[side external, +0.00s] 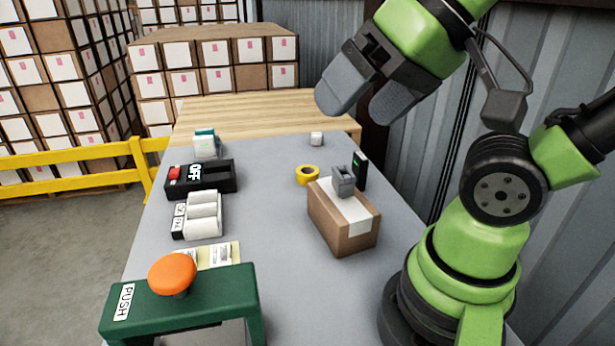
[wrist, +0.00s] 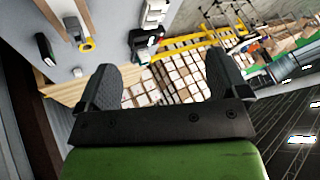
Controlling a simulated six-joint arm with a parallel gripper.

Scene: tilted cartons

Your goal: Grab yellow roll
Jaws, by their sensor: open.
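The yellow roll (side external: 307,175) is a small ring of tape lying on the grey table (side external: 270,240), just behind a brown carton. In the wrist view the yellow roll (wrist: 87,46) shows at the upper left, partly beside the carton. My gripper (side external: 345,98) is raised above and behind the table's far right part, well apart from the roll. In the wrist view my gripper (wrist: 168,80) has its two fingers spread, with nothing between them.
The carton (side external: 342,220) carries a grey dispenser (side external: 343,182); a black device (side external: 360,170) stands next to it. A small white cube (side external: 316,139) lies farther back.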

